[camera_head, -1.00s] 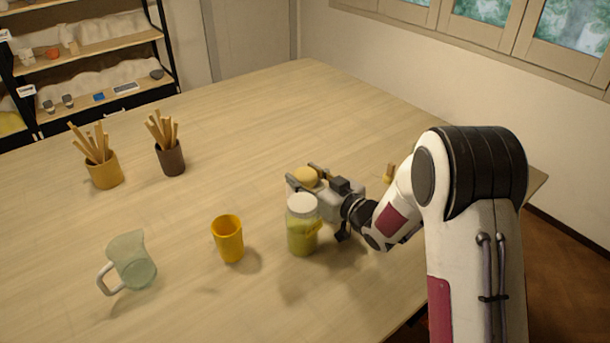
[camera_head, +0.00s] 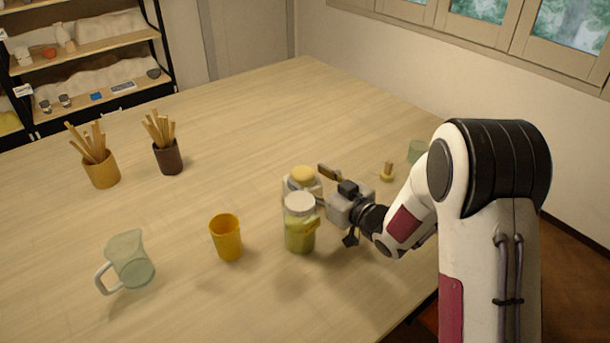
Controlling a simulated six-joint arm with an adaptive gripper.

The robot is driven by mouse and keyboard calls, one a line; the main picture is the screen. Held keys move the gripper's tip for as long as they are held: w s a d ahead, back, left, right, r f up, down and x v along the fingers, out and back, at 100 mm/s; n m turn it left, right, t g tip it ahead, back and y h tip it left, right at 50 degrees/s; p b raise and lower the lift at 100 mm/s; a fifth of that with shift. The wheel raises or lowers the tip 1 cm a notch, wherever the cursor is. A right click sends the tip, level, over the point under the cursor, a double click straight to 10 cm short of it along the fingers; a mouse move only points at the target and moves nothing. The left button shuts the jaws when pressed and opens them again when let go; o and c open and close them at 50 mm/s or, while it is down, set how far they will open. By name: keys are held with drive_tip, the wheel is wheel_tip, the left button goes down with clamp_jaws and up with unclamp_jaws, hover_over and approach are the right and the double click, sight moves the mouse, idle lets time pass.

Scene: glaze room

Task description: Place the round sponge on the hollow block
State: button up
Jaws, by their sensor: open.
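The round sponge (camera_head: 303,174), small and yellow, rests on top of the pale hollow block (camera_head: 290,187). The block stands on the table just behind the lidded jar, which hides its lower part. My gripper (camera_head: 322,188) is open and empty, just to the right of the block. Its far finger shows clear of the sponge; its near finger is partly hidden by the jar.
The jar (camera_head: 299,236) with a white lid and yellow-green contents stands close in front of my gripper. A yellow cup (camera_head: 227,240), a glass jug (camera_head: 132,262), two stick holders (camera_head: 102,172) (camera_head: 169,159) and a small wooden piece (camera_head: 387,174) stand around. The table's far middle is clear.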

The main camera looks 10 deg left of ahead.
sight(311, 177)
drive_tip(key=shift+v, duration=2.05)
drive_tip(key=shift+d, duration=0.15)
drive_tip(key=s+d+r+m+h, duration=0.3)
drive_tip(key=s+d+r+h, duration=0.15)
drive_tip(key=d, duration=0.45)
drive_tip(key=s+d+r+m+h, duration=0.25)
drive_tip(key=d+r+h, duration=0.35)
drive_tip(key=d, duration=0.3)
drive_tip(key=s+d+m+g, duration=0.1)
drive_tip(key=s+g, duration=0.2)
drive_tip(key=s, duration=1.2)
drive_tip(key=s+d+m+g, duration=0.2)
drive_tip(key=s+g, duration=0.1)
drive_tip(key=s, duration=1.2)
drive_tip(key=shift+f+h, duration=0.35)
